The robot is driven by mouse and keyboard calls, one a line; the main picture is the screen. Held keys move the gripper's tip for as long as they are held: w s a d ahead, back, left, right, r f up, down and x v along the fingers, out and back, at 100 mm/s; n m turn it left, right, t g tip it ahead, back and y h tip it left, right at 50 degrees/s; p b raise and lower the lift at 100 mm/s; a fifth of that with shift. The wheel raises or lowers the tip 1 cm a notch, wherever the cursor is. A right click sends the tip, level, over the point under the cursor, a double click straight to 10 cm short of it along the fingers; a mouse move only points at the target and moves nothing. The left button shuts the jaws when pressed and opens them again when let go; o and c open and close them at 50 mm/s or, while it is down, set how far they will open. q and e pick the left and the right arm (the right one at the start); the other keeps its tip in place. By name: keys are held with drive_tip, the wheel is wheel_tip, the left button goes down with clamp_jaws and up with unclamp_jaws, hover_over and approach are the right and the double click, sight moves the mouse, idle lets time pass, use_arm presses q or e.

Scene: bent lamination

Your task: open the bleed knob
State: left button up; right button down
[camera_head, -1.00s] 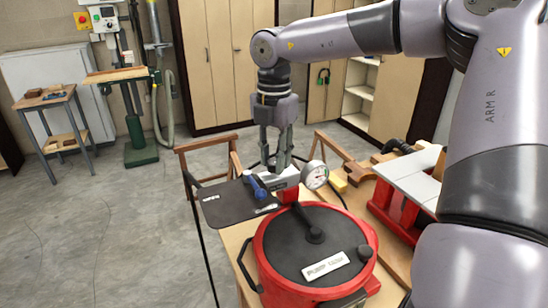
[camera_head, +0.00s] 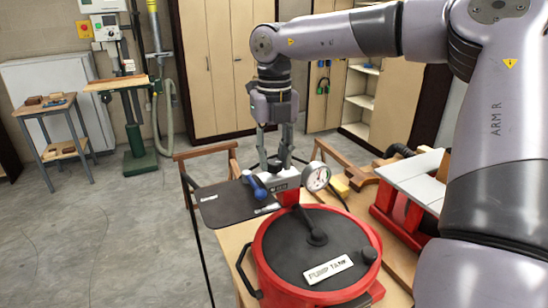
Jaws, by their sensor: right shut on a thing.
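A red pump tank (camera_head: 265,262) with a black lid (camera_head: 290,240) and a "PUMP TANK" label stands on the bench. A grey valve block (camera_head: 289,181) sits at the lid's far side, with a round white gauge (camera_head: 316,177) on its right and a blue lever handle (camera_head: 256,187) on its left. A small dark bleed knob (camera_head: 275,163) is on top of the block. My right gripper (camera_head: 276,158) points down from above, shut on the bleed knob, which its fingers partly hide. My left gripper is out of view.
A dark mat or panel (camera_head: 222,208) lies left of the valve block. A red-and-white machine (camera_head: 410,180) and wooden pieces stand on the bench at right. Wooden frame bars (camera_head: 205,152) rise behind. Open floor (camera_head: 90,240) lies left.

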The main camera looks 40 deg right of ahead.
drive_tip(key=n, duration=0.3)
drive_tip(key=shift+n, duration=0.4)
drive_tip(key=n, duration=0.3)
drive_tip(key=shift+n, duration=0.3)
drive_tip(key=n, duration=0.3)
drive_tip(key=shift+n+p, duration=0.3)
drive_tip(key=shift+p, duration=0.1)
drive_tip(key=n, duration=0.3)
drive_tip(key=shift+n+p, duration=0.3)
drive_tip(key=n, duration=0.5)
drive_tip(key=shift+p, duration=0.4)
drive_tip(key=shift+n+p, duration=0.35)
drive_tip(key=shift+n, duration=2.15)
drive_tip(key=c, duration=1.2)
unclamp_jaws()
drive_tip(key=shift+c, duration=0.2)
